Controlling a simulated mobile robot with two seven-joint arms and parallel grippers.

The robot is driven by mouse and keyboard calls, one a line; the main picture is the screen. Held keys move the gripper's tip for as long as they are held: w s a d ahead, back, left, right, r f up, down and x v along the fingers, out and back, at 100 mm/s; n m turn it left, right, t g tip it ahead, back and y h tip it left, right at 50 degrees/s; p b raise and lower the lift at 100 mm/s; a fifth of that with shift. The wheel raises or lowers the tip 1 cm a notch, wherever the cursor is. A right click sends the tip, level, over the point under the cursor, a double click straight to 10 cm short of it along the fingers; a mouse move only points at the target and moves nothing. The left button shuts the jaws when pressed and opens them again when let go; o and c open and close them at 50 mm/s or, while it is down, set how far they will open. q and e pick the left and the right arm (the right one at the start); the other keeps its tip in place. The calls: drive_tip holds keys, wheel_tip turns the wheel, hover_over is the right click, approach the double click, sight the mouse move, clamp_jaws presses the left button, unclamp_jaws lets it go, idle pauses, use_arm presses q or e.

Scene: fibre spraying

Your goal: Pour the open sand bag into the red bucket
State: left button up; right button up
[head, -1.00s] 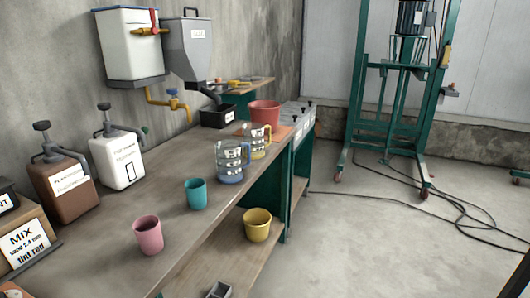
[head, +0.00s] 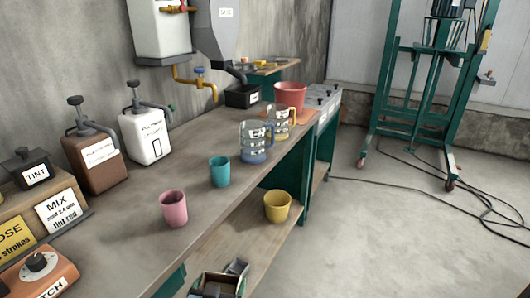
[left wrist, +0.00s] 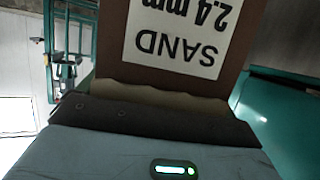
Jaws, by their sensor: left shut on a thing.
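My left gripper (head: 221,283) shows at the bottom edge of the head view, in front of the bench and well short of the bucket. In the left wrist view the sand bag (left wrist: 175,40) is brown, with a white label reading SAND 2.4 mm upside down. My left gripper is shut on it. My right gripper is not in view.
Two clear jugs (head: 257,143), a teal cup (head: 219,171) and a pink cup (head: 173,208) stand on the bench (head: 130,240) before the bucket. A yellow bucket (head: 277,206) is on the lower shelf. A black tray (head: 243,96) stands left of the bucket.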

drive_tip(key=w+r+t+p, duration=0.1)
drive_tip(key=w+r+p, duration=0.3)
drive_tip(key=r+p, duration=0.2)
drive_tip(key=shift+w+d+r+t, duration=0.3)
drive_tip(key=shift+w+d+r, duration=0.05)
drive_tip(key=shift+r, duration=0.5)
use_arm(q)
drive_tip(key=s+a+r, duration=0.2)
drive_tip(key=s+r, duration=0.7)
drive_tip(key=s+a+r, duration=0.3)
drive_tip(key=s+r, duration=0.6)
drive_tip(key=s, duration=0.1)
drive_tip(key=shift+a, duration=0.25)
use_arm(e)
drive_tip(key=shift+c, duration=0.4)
